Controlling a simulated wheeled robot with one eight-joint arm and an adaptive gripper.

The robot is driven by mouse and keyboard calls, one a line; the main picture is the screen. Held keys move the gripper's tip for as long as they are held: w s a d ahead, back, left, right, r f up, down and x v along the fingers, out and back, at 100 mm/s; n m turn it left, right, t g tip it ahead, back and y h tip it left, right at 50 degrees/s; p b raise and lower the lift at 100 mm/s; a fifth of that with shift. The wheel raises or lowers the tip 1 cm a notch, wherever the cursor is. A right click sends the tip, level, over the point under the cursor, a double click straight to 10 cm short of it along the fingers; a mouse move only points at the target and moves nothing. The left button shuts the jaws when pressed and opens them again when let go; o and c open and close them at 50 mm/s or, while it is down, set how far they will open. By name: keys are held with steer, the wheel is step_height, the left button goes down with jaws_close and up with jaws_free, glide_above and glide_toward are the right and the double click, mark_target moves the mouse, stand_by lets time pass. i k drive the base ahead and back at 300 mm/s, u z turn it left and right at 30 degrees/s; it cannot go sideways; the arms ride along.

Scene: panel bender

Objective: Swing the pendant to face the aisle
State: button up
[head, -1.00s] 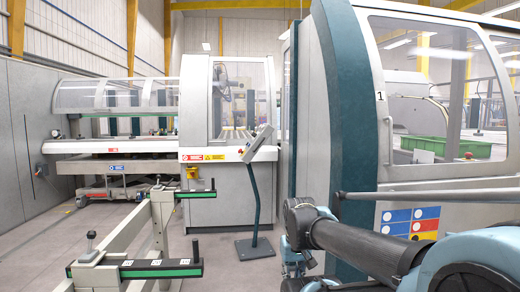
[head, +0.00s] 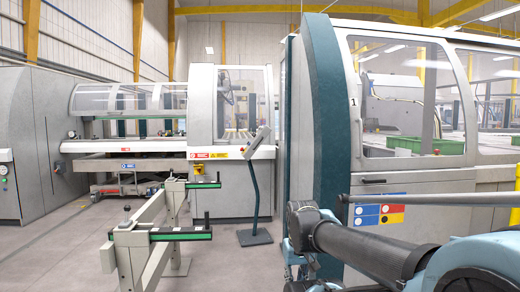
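The pendant (head: 258,143) is a slim grey panel on top of a dark leaning post. The post (head: 254,192) rises from a flat dark base plate (head: 254,238) on the floor. The pendant is tilted and seen nearly edge-on, so I cannot make out its screen. It stands in front of the grey and white machine, left of the large teal-edged cabinet. My arm reaches in at the lower right, well apart from the pendant. My gripper is not visible in this view.
A frame with green-edged support arms (head: 180,234) stands at the left front. The large machine cabinet (head: 400,200) with windows fills the right. Bare floor (head: 215,265) lies between the support frame and my arm. A grey cabinet (head: 20,140) stands at the far left.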

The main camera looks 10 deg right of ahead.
mark_target(264, 131)
steer(key=k, duration=0.65)
steer(key=u, duration=1.65)
steer(key=i, duration=6.05)
